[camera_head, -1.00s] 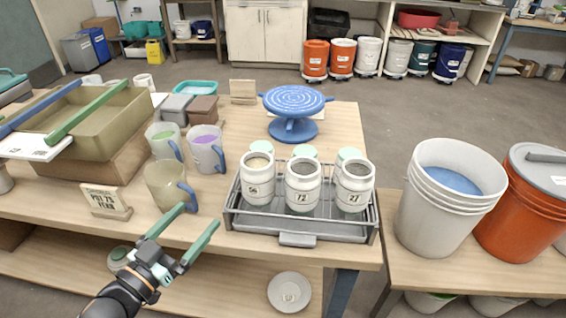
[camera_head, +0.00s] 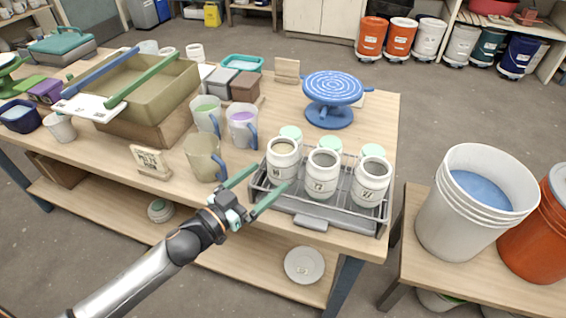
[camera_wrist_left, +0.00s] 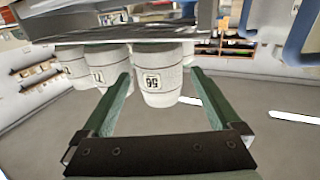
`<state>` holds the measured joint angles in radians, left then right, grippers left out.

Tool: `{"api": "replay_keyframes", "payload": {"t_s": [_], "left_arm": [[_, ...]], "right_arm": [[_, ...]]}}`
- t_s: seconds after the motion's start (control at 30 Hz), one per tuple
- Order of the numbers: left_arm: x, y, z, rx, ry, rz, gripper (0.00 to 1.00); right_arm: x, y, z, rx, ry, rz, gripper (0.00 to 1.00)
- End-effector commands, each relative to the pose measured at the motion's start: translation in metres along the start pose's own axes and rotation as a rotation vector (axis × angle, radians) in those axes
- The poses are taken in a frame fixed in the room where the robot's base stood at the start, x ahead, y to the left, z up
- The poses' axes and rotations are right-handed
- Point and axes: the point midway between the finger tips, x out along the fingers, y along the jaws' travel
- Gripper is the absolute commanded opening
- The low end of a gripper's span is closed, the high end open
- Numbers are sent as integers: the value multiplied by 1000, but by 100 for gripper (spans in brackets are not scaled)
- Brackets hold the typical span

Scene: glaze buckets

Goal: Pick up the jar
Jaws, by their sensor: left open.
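Three white jars stand in a row in a grey wire tray (camera_head: 312,222) near the table's front edge: the left jar (camera_head: 281,160), the middle jar (camera_head: 321,176) and the right jar (camera_head: 370,183). My left gripper (camera_head: 262,187) is open and empty, in front of the left jar, with its fingers pointing at it. In the left wrist view, which looks upside down, a jar labelled 56 (camera_wrist_left: 159,78) sits between and beyond the green fingers (camera_wrist_left: 160,85). The other jars (camera_wrist_left: 110,72) show to its left. My right gripper is not in view.
Behind the jars are pale green lids (camera_head: 331,145) and a blue turntable (camera_head: 331,92). Mugs, one grey-green (camera_head: 203,158), stand left of the tray, near a small sign (camera_head: 150,161). A white bucket (camera_head: 470,205) stands on the right table.

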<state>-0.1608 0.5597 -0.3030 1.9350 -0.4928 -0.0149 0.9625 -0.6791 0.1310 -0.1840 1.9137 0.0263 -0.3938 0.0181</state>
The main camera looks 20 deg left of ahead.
Motion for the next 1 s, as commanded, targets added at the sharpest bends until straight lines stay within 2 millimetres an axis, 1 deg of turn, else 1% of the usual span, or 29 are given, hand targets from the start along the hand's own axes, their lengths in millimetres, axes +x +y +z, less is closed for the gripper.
{"api": "replay_keyframes", "payload": {"t_s": [0.03, 0.1, 0.27, 0.37, 0.5, 0.6, 0.73, 0.93, 0.97, 1.0], "left_arm": [[6, 0, -1, 1, 2, 0, 97], [10, 0, -1, 1, 1, 0, 97], [17, 0, 0, -1, 0, -1, 97], [28, 1, 0, 2, 1, -1, 97], [48, 1, 0, 1, 2, -1, 97], [58, 2, 1, 1, 1, -1, 97], [64, 2, 2, 0, 0, -1, 97], [64, 2, 2, 0, -1, 0, 97], [64, 2, 2, 0, -1, -1, 95], [64, 2, 2, 0, -1, 0, 90]], "right_arm": [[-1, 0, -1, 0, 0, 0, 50], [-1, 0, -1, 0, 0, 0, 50], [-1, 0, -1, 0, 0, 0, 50], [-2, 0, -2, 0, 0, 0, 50], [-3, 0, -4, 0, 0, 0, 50], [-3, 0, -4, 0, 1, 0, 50], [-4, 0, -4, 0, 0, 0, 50], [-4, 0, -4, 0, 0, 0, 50], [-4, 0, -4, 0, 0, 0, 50], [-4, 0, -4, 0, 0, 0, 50]]}}
